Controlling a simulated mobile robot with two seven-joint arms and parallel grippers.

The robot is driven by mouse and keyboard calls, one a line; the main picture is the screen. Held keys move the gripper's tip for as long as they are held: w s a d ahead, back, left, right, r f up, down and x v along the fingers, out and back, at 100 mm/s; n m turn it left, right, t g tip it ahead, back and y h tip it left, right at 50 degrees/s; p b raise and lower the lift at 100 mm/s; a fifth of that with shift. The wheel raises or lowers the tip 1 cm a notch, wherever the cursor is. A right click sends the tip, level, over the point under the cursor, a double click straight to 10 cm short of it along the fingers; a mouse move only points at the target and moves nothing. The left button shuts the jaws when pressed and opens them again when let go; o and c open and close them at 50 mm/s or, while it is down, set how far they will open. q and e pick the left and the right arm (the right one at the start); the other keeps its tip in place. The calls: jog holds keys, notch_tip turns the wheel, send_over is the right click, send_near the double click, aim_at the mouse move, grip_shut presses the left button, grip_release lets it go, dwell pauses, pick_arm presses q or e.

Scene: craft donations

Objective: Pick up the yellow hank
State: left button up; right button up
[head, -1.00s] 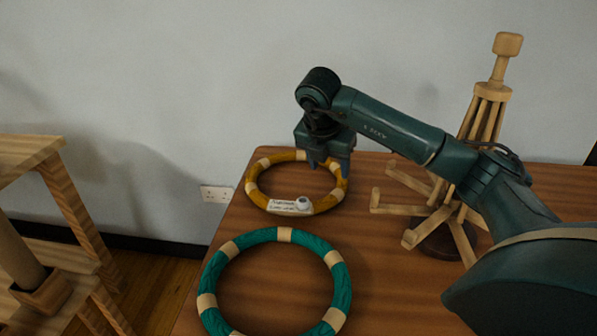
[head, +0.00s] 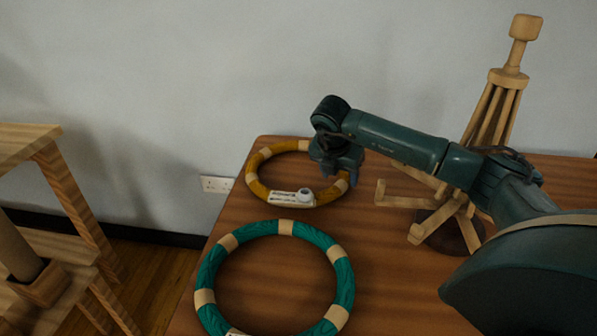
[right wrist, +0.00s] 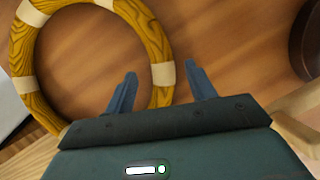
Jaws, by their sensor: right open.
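The yellow hank (head: 260,190) is a ring with pale bands, lying flat on the table near its back left corner. A white label with a small round knob lies at its front. My right gripper (head: 341,180) is at the ring's right side and hides part of it. In the right wrist view the open fingers (right wrist: 160,86) stand apart, with a banded part of the hank (right wrist: 152,38) showing between them. No contact with the fingers can be made out. My left gripper is not in view.
A green hank (head: 206,270) with pale bands lies in front of the yellow one on the wooden table (head: 390,275). A wooden stand with pegs (head: 484,115) is at the right, close to my right arm. A wooden rack (head: 75,190) stands at the left, off the table.

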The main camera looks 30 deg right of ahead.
aim_at(340, 181)
jog(key=shift+x, duration=1.6)
jog(key=shift+c, duration=0.2)
jog(key=c, duration=1)
jog(key=shift+r, duration=0.1)
